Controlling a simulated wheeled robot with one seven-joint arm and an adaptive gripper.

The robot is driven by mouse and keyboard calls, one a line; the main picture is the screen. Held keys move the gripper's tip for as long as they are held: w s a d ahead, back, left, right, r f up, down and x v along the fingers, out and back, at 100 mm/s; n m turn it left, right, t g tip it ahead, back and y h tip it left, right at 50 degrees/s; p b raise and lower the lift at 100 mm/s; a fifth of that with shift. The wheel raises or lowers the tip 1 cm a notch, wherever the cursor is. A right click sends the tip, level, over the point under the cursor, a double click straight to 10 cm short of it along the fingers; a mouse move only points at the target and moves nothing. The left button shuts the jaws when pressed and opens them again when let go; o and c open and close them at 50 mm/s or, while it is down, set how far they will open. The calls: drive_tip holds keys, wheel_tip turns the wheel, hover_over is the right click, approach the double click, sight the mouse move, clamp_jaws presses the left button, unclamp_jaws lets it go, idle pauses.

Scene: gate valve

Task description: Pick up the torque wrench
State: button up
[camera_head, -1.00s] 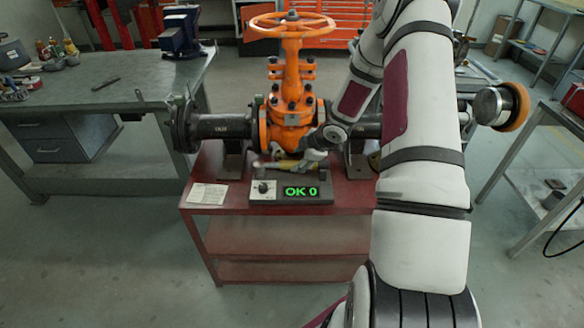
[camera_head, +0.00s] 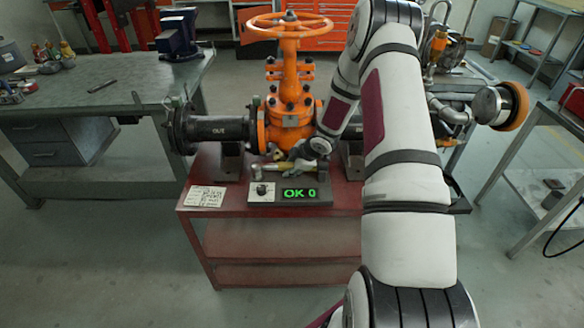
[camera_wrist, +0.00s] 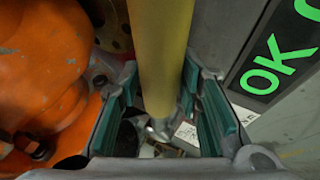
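The torque wrench, with a yellow shaft (camera_wrist: 166,45), runs down the middle of the wrist view. In the head view only a small yellow part of it (camera_head: 282,166) shows by my gripper, above the tester with the green "OK 0" display (camera_head: 300,193). My gripper (camera_wrist: 160,118) has its two green-padded fingers on either side of the yellow shaft. Gaps show between the pads and the shaft, so the fingers look open around it. In the head view my gripper (camera_head: 298,163) is low in front of the valve, and the wrench's ends are largely hidden.
The orange gate valve (camera_head: 290,95) with its handwheel stands close behind my gripper, on the red cart (camera_head: 225,225). A black pipe (camera_head: 222,128) extends left. A paper note (camera_head: 206,197) lies on the cart's front left. A grey workbench (camera_head: 110,90) is at left.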

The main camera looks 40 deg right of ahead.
clamp_jaws()
drive_tip(key=shift+w+r, duration=0.1)
